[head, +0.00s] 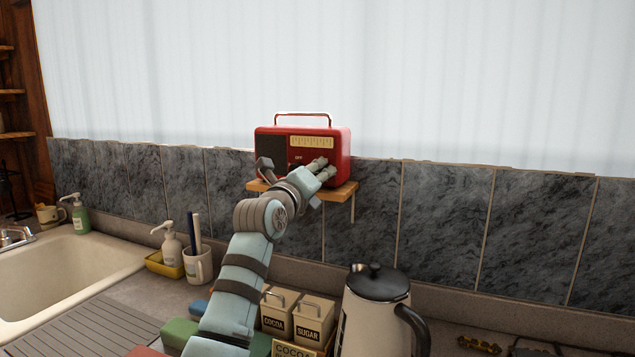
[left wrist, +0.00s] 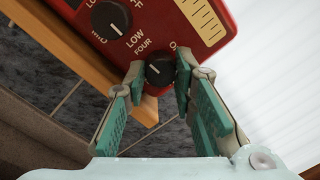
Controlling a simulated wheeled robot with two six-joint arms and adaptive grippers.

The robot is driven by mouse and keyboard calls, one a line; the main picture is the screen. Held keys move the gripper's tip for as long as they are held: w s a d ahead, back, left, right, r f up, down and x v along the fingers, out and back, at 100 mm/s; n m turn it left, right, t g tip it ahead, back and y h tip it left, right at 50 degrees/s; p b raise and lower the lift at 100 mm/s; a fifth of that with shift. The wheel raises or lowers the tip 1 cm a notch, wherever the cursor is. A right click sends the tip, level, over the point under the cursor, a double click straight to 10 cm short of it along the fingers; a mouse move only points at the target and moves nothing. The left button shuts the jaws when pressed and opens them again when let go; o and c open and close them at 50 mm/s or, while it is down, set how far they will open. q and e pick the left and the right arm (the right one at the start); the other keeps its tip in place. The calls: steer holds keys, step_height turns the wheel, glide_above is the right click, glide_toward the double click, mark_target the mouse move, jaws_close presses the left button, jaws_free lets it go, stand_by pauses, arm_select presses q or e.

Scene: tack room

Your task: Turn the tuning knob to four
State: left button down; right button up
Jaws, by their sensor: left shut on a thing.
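The red radio (head: 342,151) stands on a small wooden shelf against the tiled wall, its handle up and a cream dial strip on its front. My left gripper (head: 320,169) is at the radio's lower right front and hides that part in the head view. In the left wrist view, the fingers of my left gripper (left wrist: 161,78) are shut on a small black knob (left wrist: 160,71), one on each side. The word FOUR is printed beside this knob, and part of another label shows near it. A short pale mark shows on the knob. My right gripper is out of view.
A second, larger black knob (left wrist: 111,19) marked LOW is close by on the radio. The wooden shelf (head: 340,193) is narrow. Below are a dark-lidded pot (head: 378,284), cocoa and sugar tins (head: 313,320), a mug (head: 198,265) and a sink (head: 60,270).

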arm_select(q)
steer(key=shift+f+m, duration=0.1)
steer(key=shift+m, duration=0.4)
steer(key=c, duration=1.6)
jaws_free()
step_height(320, 180, up, 10)
steer(key=shift+a, duration=0.1)
